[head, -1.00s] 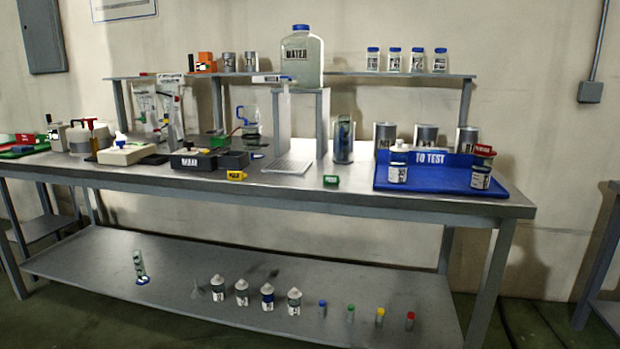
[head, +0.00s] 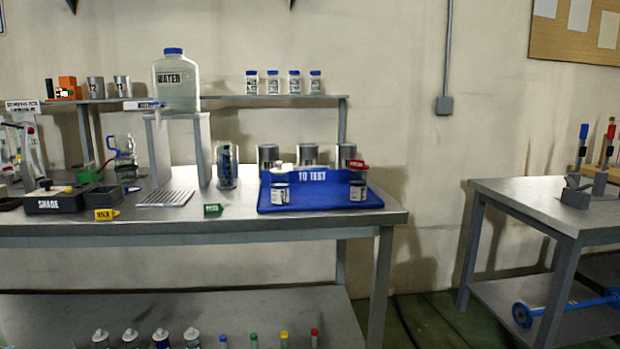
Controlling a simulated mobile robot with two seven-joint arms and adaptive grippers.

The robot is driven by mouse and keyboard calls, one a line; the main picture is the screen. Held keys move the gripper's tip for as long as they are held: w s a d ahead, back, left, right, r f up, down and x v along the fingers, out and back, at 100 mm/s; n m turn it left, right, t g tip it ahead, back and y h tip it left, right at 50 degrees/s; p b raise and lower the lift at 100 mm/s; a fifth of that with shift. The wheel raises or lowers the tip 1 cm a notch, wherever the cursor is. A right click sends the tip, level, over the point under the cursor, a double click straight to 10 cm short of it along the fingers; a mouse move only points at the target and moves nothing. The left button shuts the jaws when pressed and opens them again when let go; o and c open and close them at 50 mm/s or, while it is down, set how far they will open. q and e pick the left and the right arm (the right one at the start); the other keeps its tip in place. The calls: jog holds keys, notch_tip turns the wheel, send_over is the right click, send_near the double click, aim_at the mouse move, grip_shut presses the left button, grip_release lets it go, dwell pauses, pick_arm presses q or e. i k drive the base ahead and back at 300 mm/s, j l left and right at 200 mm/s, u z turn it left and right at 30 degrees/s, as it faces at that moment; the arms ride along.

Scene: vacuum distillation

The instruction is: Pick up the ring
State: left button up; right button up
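No plain loose ring can be made out for certain. A blue bar with a round, ring-like end (head: 522,314) lies on the lower shelf of the right-hand table, and its other end is near the right picture edge. Whether this is the ring I cannot tell. Neither of my grippers shows in the head view.
The long steel bench (head: 330,222) holds a blue TO TEST tray (head: 320,203), a water jug (head: 177,82) on a stand and several cans. The right-hand table (head: 520,200) carries stands with blue-topped and red-topped items. Green floor shows between the two tables.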

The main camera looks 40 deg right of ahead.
aim_at(103, 214)
jog(key=i+l+u, duration=0.2)
jog(key=l, duration=2.2)
jog(key=i+l+u, duration=0.1)
jog(key=l+u, duration=0.15)
jog(key=l, duration=2.15)
jog(key=j+z, duration=0.25)
jog(key=j, duration=1.45)
jog(key=i+j+z, duration=0.1)
jog(key=j, duration=0.45)
jog(key=i+j+z, duration=0.15)
jog(key=j, duration=0.45)
